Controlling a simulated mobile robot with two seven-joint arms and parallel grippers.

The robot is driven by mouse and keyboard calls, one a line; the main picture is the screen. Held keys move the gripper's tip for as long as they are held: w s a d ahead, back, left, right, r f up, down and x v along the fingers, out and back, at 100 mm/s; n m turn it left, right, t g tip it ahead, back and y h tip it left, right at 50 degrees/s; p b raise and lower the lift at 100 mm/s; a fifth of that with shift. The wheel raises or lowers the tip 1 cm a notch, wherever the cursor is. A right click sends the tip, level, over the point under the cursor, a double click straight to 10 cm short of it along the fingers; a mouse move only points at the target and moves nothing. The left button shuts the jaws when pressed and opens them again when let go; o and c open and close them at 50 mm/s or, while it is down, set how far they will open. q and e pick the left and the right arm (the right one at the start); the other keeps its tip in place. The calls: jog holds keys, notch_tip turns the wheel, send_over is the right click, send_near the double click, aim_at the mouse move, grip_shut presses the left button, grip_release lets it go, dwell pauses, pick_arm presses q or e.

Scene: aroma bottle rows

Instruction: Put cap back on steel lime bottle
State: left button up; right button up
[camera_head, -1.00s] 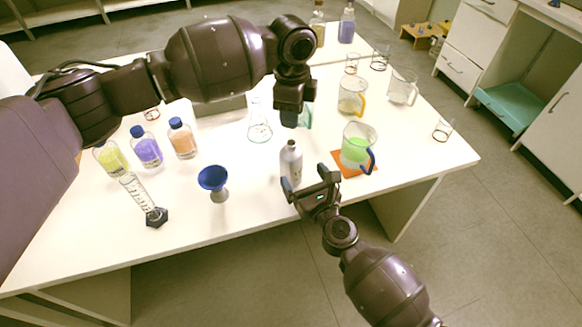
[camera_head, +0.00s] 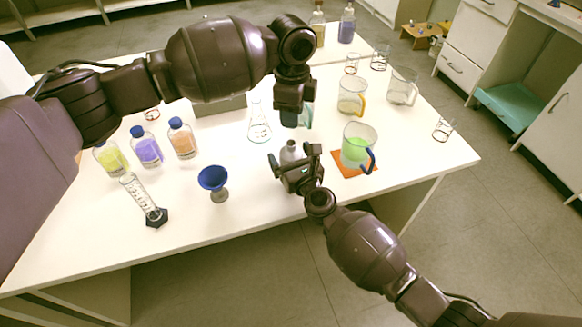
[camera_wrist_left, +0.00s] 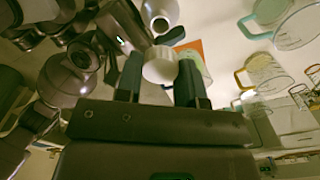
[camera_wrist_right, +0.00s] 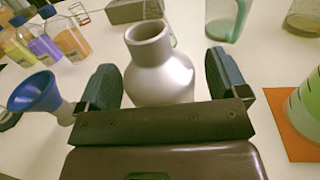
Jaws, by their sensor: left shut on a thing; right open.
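The steel bottle (camera_head: 291,152) stands upright and uncapped on the table; its open neck (camera_wrist_right: 148,31) shows in the right wrist view. My right gripper (camera_wrist_right: 164,84) is open, with one finger on each side of the bottle's body. It also shows in the head view (camera_head: 295,165), in front of the bottle and partly hiding it. My left gripper (camera_wrist_left: 160,72) is shut on a whitish cap (camera_wrist_left: 160,64). In the head view the left arm hangs down just behind the bottle, and the cap is hidden there. The bottle's mouth also shows in the left wrist view (camera_wrist_left: 160,22).
A beaker of green liquid (camera_head: 356,148) stands on an orange mat (camera_head: 343,169) right of the bottle. A blue funnel (camera_head: 212,178) and a graduated cylinder (camera_head: 139,195) stand left. A conical flask (camera_head: 259,129) and a jug with a yellow handle (camera_head: 351,97) stand behind.

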aim_at(292, 143)
jog(key=c, duration=1.3)
pick_arm(q)
jog(key=shift+f, duration=2.5)
pick_arm(e)
jog(key=shift+c, duration=0.3)
pick_arm(q)
jog(key=shift+f, duration=0.15)
jog(key=shift+f, duration=0.75)
jog(key=shift+f, duration=0.55)
